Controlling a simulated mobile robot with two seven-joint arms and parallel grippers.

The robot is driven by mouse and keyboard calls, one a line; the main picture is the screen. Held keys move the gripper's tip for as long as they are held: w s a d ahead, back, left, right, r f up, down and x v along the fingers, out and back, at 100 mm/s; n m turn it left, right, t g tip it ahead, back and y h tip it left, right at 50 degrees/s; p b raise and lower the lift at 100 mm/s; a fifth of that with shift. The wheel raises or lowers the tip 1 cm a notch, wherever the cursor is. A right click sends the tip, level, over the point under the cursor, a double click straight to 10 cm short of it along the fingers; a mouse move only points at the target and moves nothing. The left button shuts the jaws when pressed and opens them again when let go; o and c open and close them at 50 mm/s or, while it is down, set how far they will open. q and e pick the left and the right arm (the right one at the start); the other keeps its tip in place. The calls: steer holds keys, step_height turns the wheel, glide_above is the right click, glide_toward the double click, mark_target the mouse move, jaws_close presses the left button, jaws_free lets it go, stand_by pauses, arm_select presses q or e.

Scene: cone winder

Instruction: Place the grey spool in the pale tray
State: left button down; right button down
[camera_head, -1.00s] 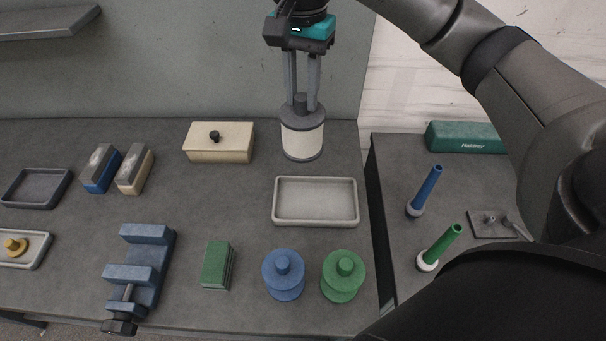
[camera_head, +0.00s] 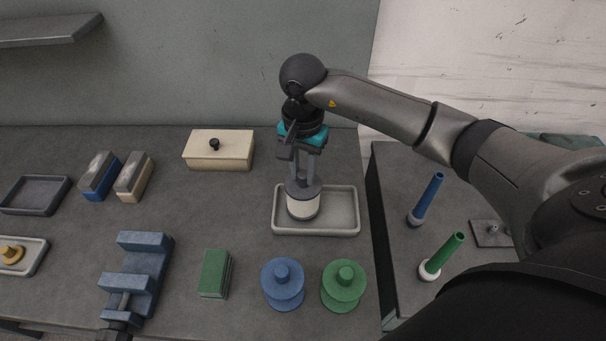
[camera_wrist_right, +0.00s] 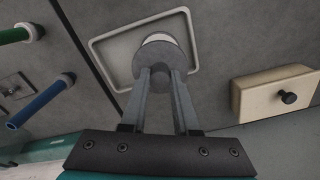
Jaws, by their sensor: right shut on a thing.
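The grey spool (camera_head: 303,206) has a dark grey top flange with a knob and a pale wound body. It is upright over the left half of the pale tray (camera_head: 340,225), inside its outline. I cannot tell whether its base touches the tray floor. My right gripper (camera_head: 304,178) is shut on the spool's knob from above. In the right wrist view the spool's round flange (camera_wrist_right: 158,58) sits between the fingertips, with the tray's rim (camera_wrist_right: 98,62) around it. My left gripper is not in view.
A blue spool (camera_head: 283,284) and a green spool (camera_head: 344,286) stand in front of the tray. A cream lidded box (camera_head: 219,151) is behind left, a green block (camera_head: 215,273) front left.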

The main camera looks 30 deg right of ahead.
steer(key=shift+f, duration=0.8)
steer(key=c, duration=0.7)
jaws_free()
steer(key=shift+f, duration=0.1)
steer(key=shift+o, duration=0.2)
step_height(320, 180, up, 12)
